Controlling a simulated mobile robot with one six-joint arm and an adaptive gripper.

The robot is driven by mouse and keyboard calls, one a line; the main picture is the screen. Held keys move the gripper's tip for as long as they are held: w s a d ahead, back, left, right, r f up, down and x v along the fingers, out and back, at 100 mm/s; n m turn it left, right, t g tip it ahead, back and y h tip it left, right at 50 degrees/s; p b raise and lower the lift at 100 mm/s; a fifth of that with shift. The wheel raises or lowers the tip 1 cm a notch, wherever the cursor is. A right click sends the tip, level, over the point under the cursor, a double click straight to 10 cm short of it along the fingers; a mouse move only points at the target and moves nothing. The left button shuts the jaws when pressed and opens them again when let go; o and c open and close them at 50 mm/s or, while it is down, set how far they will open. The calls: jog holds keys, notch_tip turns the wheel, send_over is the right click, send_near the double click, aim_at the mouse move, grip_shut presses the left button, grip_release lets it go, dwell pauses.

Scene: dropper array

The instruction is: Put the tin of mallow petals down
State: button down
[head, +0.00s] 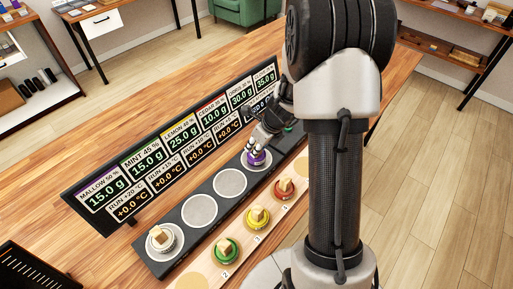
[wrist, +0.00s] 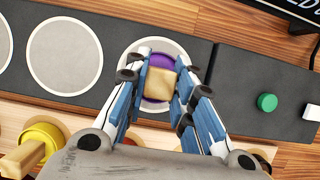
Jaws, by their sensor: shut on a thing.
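The purple tin (wrist: 155,91), with a square wooden knob on its lid, is between the fingers of my gripper (wrist: 162,80), which is shut on it. In the wrist view it sits over the middle of a round white pad (wrist: 184,48) on the dark strip. In the head view the purple tin (head: 257,160) is at the far pad of the row, under my gripper (head: 262,143). It looks upright. I cannot tell whether its base touches the pad.
The dark strip has two bare pads (head: 199,210) (head: 229,184) and a white tin (head: 160,239) at the near end. Green (head: 226,251), yellow (head: 257,217) and red (head: 284,189) tins stand on the wooden rack. A display board (head: 170,150) runs behind. A green button (wrist: 267,102) lies right.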

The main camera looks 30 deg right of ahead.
jog(key=shift+f, duration=0.15)
jog(key=c, duration=1.4)
grip_release()
jog(key=shift+o, duration=0.2)
